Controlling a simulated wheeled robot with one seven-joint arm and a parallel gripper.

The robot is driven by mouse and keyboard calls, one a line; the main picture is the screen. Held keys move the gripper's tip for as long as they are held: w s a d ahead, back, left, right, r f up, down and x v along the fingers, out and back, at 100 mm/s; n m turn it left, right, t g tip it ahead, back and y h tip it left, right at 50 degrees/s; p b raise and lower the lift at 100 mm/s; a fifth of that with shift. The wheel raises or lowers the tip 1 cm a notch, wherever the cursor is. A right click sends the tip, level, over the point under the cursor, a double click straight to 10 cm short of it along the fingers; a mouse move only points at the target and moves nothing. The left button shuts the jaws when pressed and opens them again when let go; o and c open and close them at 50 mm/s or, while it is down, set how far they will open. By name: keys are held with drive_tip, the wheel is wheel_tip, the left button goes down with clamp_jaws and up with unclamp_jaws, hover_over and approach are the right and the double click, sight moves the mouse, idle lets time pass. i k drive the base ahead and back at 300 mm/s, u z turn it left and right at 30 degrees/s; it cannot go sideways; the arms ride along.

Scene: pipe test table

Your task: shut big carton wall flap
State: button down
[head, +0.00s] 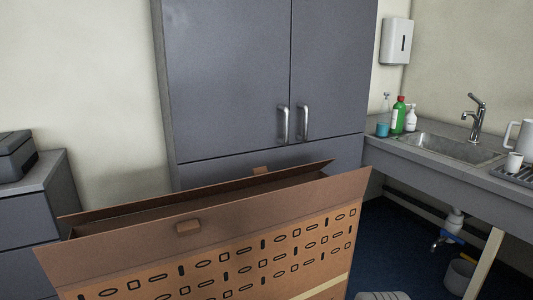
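A big brown carton (225,272) stands in front of me in the head view, its near wall printed with rows of black shapes. Its long near flap (280,207) stands up and seems to lean outward, with a small brown tab (188,227) on it. The far flap (130,208) is also raised, with another small tab (261,170) at its edge. A narrow gap shows between the two flaps, and the carton's inside is mostly hidden. My gripper is not in view.
Tall grey cabinet doors (230,75) stand close behind the carton. A grey counter (435,155) with a sink (455,148) is at right, and a low grey cabinet (30,215) at left. A grey object (383,296) is cut off at the bottom.

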sight(261, 175)
drive_tip(key=u, duration=0.65)
drive_tip(key=i, duration=0.9)
drive_tip(key=u, duration=0.9)
